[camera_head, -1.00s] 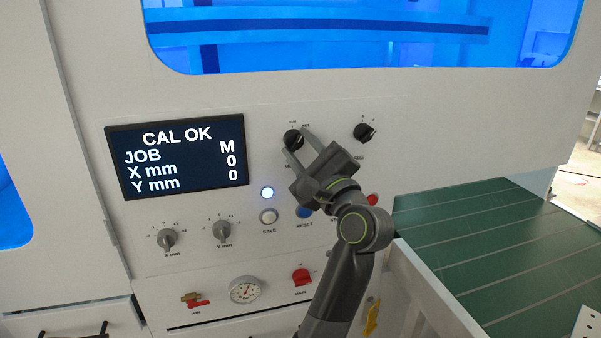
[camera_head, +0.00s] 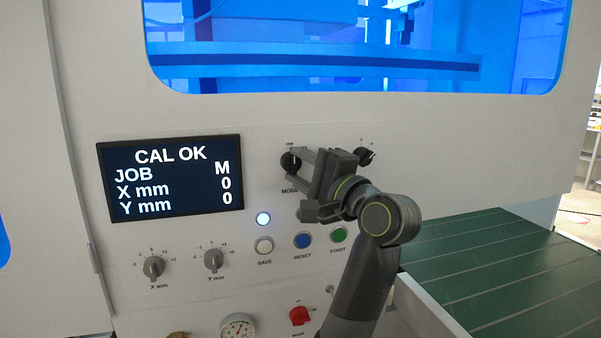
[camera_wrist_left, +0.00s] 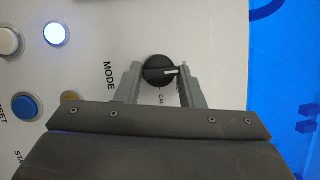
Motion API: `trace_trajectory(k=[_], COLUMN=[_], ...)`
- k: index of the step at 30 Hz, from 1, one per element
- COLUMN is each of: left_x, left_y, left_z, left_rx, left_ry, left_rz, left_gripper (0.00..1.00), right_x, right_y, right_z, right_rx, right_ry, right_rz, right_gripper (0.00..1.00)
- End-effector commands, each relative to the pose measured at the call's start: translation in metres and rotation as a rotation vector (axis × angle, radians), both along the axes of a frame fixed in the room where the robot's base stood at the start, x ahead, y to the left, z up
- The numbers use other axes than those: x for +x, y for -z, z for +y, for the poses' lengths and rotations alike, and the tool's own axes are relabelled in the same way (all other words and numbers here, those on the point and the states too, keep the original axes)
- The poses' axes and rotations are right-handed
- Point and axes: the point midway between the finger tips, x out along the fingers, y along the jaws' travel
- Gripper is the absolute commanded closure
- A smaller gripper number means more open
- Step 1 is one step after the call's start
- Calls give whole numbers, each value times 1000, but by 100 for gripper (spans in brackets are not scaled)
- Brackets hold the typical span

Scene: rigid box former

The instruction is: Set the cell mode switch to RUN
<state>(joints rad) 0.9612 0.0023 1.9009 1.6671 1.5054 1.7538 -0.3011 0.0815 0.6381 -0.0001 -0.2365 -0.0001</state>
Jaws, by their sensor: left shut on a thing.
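The mode switch (camera_head: 290,161) is a round black knob with a white pointer line, on the white panel to the right of the display. It also shows in the left wrist view (camera_wrist_left: 156,69), where its pointer points right, toward the panel's upper side. A CAL label shows beside it; other position labels are partly hidden by a finger. My left gripper (camera_head: 293,166) reaches in from the right with one finger above and one below the knob. In the left wrist view its fingers (camera_wrist_left: 160,75) flank the knob, shut on it. My right gripper is not in view.
The display (camera_head: 172,178) reads CAL OK, JOB M, X 0, Y 0. A second black knob (camera_head: 366,157) sits close behind my gripper. The SAVE (camera_head: 264,245), RESET (camera_head: 302,240) and START (camera_head: 338,234) buttons lie below. A green conveyor (camera_head: 500,260) is at right.

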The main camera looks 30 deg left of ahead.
Motion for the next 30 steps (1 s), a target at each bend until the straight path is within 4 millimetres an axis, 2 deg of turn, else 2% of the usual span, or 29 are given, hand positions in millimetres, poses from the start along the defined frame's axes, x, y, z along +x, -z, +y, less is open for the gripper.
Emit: trace_trajectory(k=[11, 12, 16, 25, 30], left_x=[0, 0, 0, 0, -3], left_y=[2, 2, 1, 1, 4], left_z=[0, 0, 0, -1, -13], left_rx=[-7, -7, -6, -4, -7], left_ry=[0, 0, 0, 0, 3], left_rz=[-2, -2, -2, -3, -4], left_gripper=[88, 61, 46, 46, 46], right_x=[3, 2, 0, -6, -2], right_y=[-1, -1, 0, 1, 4], right_z=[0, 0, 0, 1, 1], right_rx=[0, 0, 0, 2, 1], right_ry=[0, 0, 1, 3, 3], right_rz=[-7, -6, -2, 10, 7], right_gripper=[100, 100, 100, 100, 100])
